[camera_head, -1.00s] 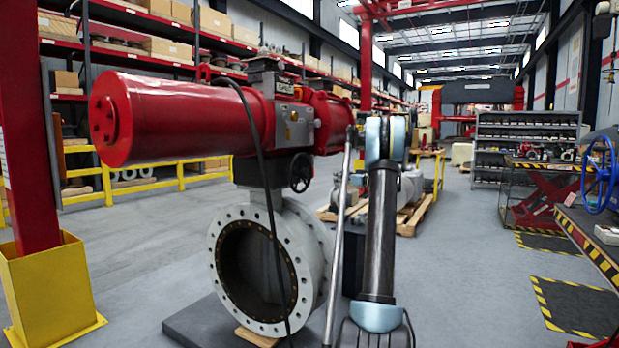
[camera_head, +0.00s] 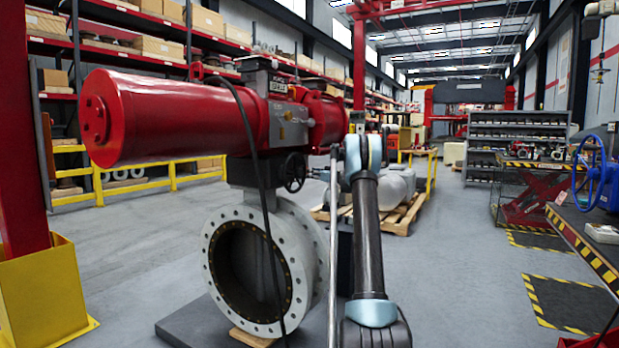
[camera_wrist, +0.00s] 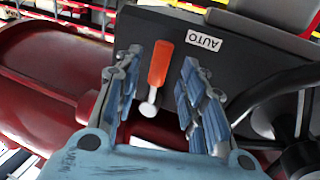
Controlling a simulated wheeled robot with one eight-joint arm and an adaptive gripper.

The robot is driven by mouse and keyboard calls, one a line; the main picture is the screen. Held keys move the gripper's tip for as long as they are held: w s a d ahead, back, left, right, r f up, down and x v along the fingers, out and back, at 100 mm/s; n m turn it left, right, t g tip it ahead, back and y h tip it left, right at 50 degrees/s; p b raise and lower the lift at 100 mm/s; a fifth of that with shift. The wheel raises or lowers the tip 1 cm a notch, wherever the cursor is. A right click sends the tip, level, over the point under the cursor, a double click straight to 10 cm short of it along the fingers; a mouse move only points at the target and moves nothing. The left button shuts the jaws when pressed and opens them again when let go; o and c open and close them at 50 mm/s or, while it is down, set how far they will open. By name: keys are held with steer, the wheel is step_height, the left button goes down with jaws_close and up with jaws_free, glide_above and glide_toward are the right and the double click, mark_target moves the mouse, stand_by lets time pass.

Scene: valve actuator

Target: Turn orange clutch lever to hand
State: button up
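The orange clutch lever (camera_wrist: 159,64) shows in the wrist view on a dark housing (camera_wrist: 228,75), with a pale round pivot end (camera_wrist: 149,106) nearer to me. A white AUTO label (camera_wrist: 203,41), upside down in this view, is just right of its orange tip. My gripper (camera_wrist: 162,62) is open, one blue-padded finger on each side of the lever, with visible gaps on both sides. Contact in depth cannot be told. In the head view the red valve actuator (camera_head: 180,117) stands above a grey flanged valve (camera_head: 305,245); I cannot make out the lever or my gripper there.
A black handwheel (camera_head: 293,172) sits below the actuator's gearbox; a dark wheel (camera_wrist: 298,128) shows at the wrist view's right. A black cable (camera_head: 262,200) hangs in front of the valve. A pallet (camera_head: 400,215) stands behind.

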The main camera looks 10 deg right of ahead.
steer(key=shift+x, duration=1.65)
